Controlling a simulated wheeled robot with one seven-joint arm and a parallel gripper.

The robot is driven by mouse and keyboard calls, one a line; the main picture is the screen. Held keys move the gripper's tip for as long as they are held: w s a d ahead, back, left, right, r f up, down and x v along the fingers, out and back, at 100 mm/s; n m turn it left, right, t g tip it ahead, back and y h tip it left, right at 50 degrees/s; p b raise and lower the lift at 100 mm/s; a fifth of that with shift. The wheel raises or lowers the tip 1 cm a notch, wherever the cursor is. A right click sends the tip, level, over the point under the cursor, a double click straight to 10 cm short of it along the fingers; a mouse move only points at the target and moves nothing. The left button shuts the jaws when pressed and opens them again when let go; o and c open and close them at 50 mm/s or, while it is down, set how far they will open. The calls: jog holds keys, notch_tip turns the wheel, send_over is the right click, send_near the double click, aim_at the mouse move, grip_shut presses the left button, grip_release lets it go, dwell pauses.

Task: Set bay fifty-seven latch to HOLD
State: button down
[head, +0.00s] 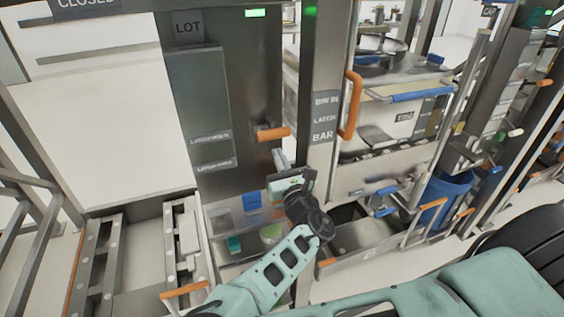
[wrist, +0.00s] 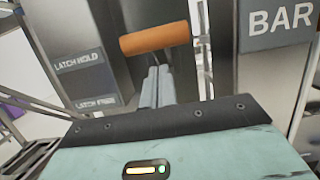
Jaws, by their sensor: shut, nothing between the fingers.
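The latch is a short lever with an orange handle (head: 273,132) on a dark grey panel below the LOT sign. In the wrist view the handle (wrist: 154,38) lies nearly level, just beyond my fingertips. A LATCH HOLD label (wrist: 78,62) is left of the lever, with a LATCH FREE label (wrist: 97,101) below it. The handle is closer to the height of the upper label. My gripper (head: 277,157) is shut and empty, just below the handle; its closed fingers (wrist: 155,82) point at it. Whether they touch it, I cannot tell. No bay number is readable.
A post with a BIN IN LATCH BAR sign (head: 324,118) and a vertical orange handle (head: 350,105) stands right of the lever. A shelf with blue and teal items (head: 251,201) is below. A rail conveyor (head: 110,253) lies left. A blue bin (head: 446,197) stands right.

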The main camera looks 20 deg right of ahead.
aim_at(267, 132)
dwell(0.3)
jog(key=shift+w+r+b, duration=0.15)
jog(key=shift+r+b, duration=0.85)
jog(key=shift+r, duration=0.4)
